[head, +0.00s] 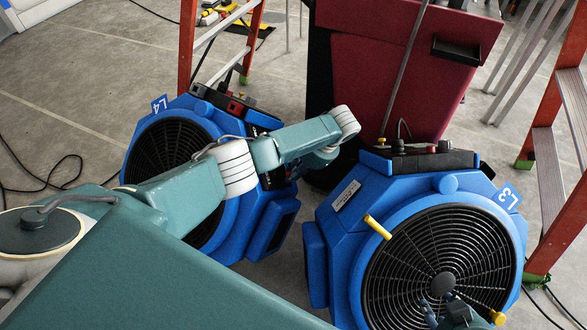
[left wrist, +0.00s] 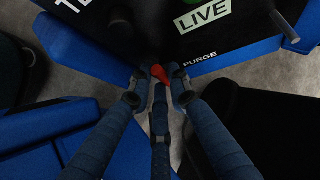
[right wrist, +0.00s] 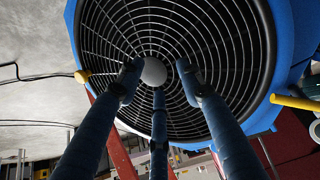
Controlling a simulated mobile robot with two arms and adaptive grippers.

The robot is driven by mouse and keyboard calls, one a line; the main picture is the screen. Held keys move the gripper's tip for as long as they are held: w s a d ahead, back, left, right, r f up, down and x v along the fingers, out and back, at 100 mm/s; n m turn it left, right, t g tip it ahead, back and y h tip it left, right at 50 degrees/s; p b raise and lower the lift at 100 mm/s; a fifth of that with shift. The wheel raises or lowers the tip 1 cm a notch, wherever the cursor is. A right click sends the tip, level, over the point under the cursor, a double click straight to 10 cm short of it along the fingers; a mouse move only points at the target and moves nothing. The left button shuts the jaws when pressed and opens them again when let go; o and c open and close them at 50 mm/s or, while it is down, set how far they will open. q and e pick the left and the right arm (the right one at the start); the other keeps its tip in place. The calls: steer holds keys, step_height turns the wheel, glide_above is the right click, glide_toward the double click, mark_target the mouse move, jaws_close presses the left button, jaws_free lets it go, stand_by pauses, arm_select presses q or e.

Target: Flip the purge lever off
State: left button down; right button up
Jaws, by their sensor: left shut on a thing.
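My right gripper (head: 455,312) is at the lower right, before the grille of the blue L3 fan unit (head: 345,235). In the right wrist view its fingers (right wrist: 158,76) are spread and empty.
Yellow knobs (head: 378,227) stick out from the L3 unit. A dark red cabinet (head: 385,80) stands behind both units. Orange ladders (head: 560,150) flank them at left and right. A black cable (head: 45,165) lies on the grey floor at left.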

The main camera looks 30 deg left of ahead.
arm_select(q)
steer(key=shift+d+n+p, duration=0.1)
steer(key=shift+n+p, duration=0.2)
steer(key=shift+p, duration=0.3)
arm_select(e)
steer(key=s+d+f+g, duration=0.2)
steer(key=s+g, duration=0.1)
steer(key=s, duration=0.4)
steer(key=shift+s+h, duration=0.25)
steer(key=shift+h, duration=0.15)
steer(key=shift+d, duration=0.1)
arm_select(q)
steer(key=c, duration=1.9)
jaws_free()
steer(key=s+v, duration=0.1)
steer(key=v, duration=1.1)
steer(key=shift+w+d, duration=0.15)
steer(key=shift+w, duration=0.05)
steer(key=shift+s+f, duration=0.1)
steer(key=shift+f, duration=0.05)
arm_select(e)
steer(key=shift+s, duration=0.1)
